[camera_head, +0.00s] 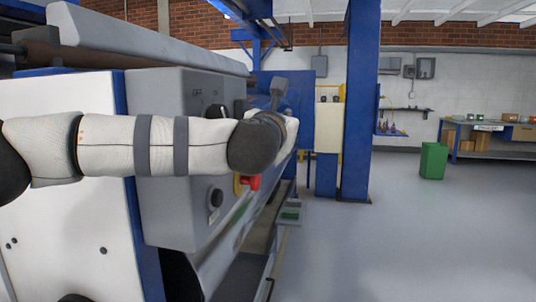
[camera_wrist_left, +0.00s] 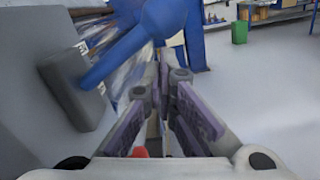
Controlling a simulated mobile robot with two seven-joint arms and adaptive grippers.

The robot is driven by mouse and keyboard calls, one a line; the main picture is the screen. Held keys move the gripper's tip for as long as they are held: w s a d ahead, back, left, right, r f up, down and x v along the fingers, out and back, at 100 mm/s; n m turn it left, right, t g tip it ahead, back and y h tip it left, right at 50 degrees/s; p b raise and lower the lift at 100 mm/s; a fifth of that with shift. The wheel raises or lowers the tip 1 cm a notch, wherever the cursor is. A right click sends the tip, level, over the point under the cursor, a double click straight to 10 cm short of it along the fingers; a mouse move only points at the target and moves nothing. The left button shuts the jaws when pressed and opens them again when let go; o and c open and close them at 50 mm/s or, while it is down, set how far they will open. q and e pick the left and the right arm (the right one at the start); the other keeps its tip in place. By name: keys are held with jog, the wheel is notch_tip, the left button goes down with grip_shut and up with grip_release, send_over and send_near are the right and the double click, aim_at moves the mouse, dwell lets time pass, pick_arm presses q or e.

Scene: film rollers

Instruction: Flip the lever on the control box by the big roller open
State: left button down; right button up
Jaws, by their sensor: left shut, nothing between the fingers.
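The grey control box (camera_head: 172,222) is at the left of the head view, beside the big roller machine. My left arm crosses in front of it and hides part of its face. What looks like the lever, a blue rod with a grey block end (camera_wrist_left: 72,90), is left of my left gripper (camera_wrist_left: 165,75) in the wrist view. A grey block end (camera_head: 279,87) also shows just above my left wrist in the head view. The gripper is shut and empty, apart from the rod in the picture. My right gripper is out of view.
The box carries a black knob (camera_head: 215,198) and a red knob (camera_head: 251,183) below my arm. A blue post (camera_head: 358,110) stands beyond. Open floor (camera_head: 400,240) lies to the right, with a green bin (camera_head: 433,160) farther back.

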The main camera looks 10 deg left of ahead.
pick_arm(q)
jog(key=shift+r+n, duration=0.3)
jog(key=shift+n, duration=0.1)
dwell(0.5)
